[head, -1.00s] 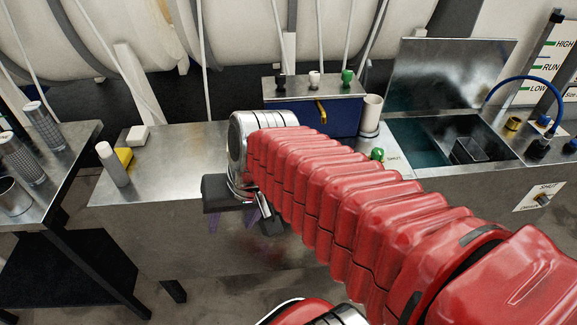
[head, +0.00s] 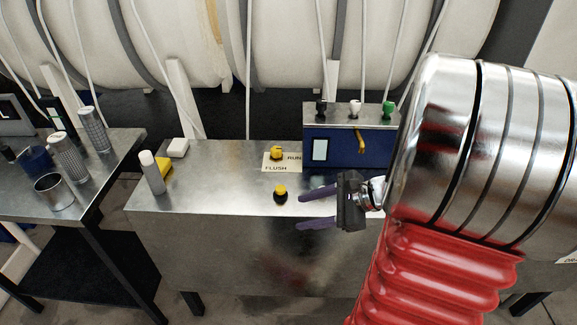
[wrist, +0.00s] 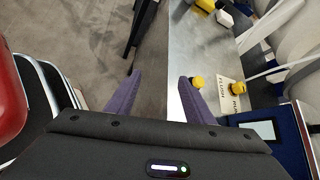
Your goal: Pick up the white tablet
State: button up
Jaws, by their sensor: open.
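The white tablet (head: 177,147), a small pale slab, lies at the back left of the steel bench, just behind a yellow block (head: 163,168). It also shows small near the top of the wrist view (wrist: 225,18). My gripper (head: 299,209) is open, with nothing between its purple fingers. In the head view it is well to the right of the tablet, around the bench's front edge, and its fingers point left. In the wrist view the open fingers (wrist: 160,80) are apart, with the bench edge below.
A white-capped grey bottle (head: 151,173) stands left of the yellow block, close to the tablet. Two yellow knobs (head: 277,153) are on the bench between tablet and gripper. A blue valve box (head: 345,148) stands at the back right. A side table (head: 100,180) with metal cylinders is at left.

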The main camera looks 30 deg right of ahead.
jog(key=s+d+f+m+t+h, duration=0.2)
jog(key=d+m, duration=0.3)
jog(key=d, duration=0.3)
jog(key=s+d+f+m+t+h, duration=0.1)
jog(key=d+f+m+t+h, duration=0.1)
jog(key=d+m, duration=0.3)
jog(key=d+t, duration=0.1)
jog(key=d, duration=0.2)
jog(key=shift+s+m, duration=0.3)
jog(key=shift+s, duration=0.05)
jog(key=shift+x, duration=4.3)
jog(key=shift+x, duration=2.65)
jog(key=shift+r, duration=0.1)
jog(key=shift+d, duration=0.1)
jog(key=c, duration=1.1)
